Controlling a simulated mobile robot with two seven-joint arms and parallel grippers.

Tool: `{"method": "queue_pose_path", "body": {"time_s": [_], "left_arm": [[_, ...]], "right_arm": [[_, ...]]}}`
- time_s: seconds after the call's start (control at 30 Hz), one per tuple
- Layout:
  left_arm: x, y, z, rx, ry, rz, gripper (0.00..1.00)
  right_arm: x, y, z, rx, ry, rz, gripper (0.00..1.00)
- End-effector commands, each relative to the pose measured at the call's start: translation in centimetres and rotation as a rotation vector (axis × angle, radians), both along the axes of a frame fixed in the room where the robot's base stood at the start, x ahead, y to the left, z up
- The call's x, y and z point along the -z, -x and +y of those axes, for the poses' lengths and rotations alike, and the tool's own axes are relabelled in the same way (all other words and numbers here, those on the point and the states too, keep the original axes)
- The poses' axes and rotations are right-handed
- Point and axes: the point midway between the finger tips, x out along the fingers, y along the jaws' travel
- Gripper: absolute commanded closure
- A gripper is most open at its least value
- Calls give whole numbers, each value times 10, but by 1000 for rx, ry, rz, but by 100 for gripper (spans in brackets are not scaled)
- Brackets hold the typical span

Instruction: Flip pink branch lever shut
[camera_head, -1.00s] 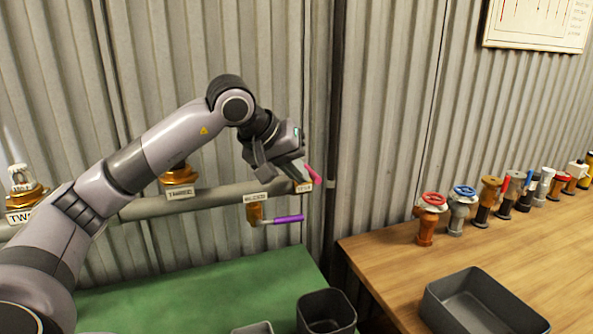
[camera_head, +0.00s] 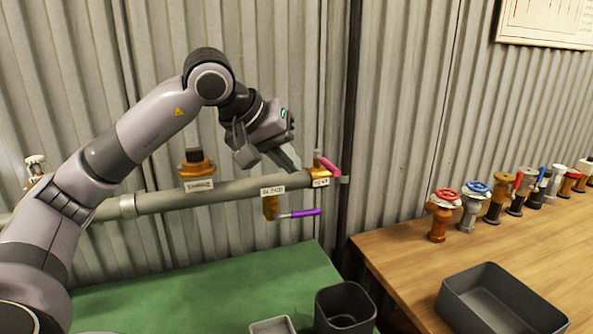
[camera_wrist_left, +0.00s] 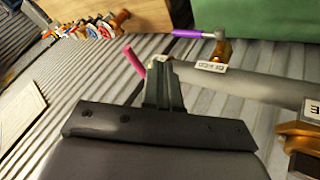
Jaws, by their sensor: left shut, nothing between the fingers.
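The pink lever (camera_head: 330,167) is on an orange branch fitting at the right end of the grey pipe, above a small white label (camera_head: 321,182). In the head view it slants down to the right. It also shows in the left wrist view (camera_wrist_left: 134,61), just left of the fingertips. My left gripper (camera_head: 291,160) is shut and empty, its tips just left of the pink lever in the head view. Its fingers show in the left wrist view (camera_wrist_left: 163,76) and partly hide the lever's base. I cannot tell if they touch it. My right gripper is out of view.
A purple lever (camera_head: 303,213) hangs below the pipe (camera_head: 235,189), left of the pink one. A capped orange fitting (camera_head: 196,168) stands further left. Corrugated wall lies behind. A green bench (camera_head: 220,285) and a wooden bench (camera_head: 400,260) with several valves stand below.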

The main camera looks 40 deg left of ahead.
Motion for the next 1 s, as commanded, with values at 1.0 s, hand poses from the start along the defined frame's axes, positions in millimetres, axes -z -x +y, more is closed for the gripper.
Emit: {"method": "queue_pose_path", "body": {"time_s": [1.0], "left_arm": [[-44,37,-7,-2,-1,1,100]], "right_arm": [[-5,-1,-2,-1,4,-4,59]]}}
